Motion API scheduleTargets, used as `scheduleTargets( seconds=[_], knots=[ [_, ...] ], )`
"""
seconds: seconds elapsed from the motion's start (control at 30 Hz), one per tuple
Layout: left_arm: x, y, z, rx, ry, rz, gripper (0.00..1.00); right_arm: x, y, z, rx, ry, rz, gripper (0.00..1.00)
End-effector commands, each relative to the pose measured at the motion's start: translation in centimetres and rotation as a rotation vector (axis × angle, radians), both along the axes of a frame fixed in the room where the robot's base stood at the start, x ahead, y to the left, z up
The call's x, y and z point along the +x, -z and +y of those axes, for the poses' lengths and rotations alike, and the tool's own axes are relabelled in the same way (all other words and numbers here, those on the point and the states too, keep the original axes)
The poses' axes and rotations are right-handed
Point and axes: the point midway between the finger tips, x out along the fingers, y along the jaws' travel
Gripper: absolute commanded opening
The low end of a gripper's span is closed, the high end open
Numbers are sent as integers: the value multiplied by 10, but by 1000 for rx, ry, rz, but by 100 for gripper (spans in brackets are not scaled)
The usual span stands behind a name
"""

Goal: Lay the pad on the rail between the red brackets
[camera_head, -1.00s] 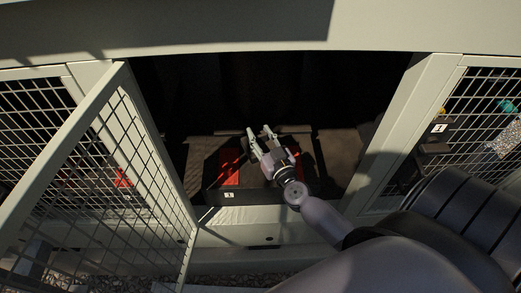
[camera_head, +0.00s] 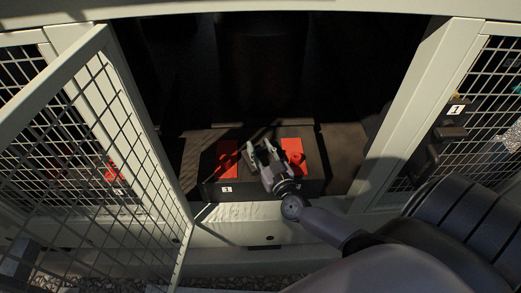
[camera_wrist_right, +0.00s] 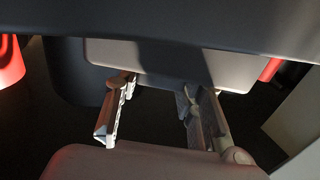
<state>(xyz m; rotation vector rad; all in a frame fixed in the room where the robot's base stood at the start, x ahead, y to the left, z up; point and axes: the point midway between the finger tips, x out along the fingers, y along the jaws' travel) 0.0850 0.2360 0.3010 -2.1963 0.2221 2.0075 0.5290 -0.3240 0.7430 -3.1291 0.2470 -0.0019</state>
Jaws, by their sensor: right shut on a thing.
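Two red brackets, the left one (camera_head: 228,158) and the right one (camera_head: 294,152), stand apart on a dark rail (camera_head: 250,187) inside the open bay in the head view. My right gripper (camera_head: 263,147) is over the gap between them, its fingers pointing away into the bay. In the right wrist view its fingers (camera_wrist_right: 160,92) are spaced apart at the near edge of a grey, round-cornered slab (camera_wrist_right: 232,72), which seems to be the pad. The pad cannot be made out in the head view; whether it touches the rail is unclear. My left gripper is out of view.
An open mesh door (camera_head: 95,150) stands at the left of the bay, and a mesh panel (camera_head: 490,110) closes the right. A pale sill (camera_head: 240,226) crosses the front. A dark cylinder (camera_head: 262,75) stands behind the rail.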

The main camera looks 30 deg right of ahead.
Motion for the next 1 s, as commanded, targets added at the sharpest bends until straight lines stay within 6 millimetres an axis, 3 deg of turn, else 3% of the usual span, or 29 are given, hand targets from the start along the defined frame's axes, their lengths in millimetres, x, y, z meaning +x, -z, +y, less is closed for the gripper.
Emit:
scheduleTargets(
  seconds=[0.1,0.13,0.4,0.77,1.0],
  knots=[
    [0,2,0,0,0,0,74,0,3,0,0,1,-1,0],
    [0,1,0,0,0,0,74,0,3,0,-1,0,1,38],
    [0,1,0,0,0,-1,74,0,3,0,0,0,1,56],
    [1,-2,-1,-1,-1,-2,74,0,-2,0,0,-1,0,56],
    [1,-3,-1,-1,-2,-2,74,-41,1,7,1,-1,6,56]
  ],
)
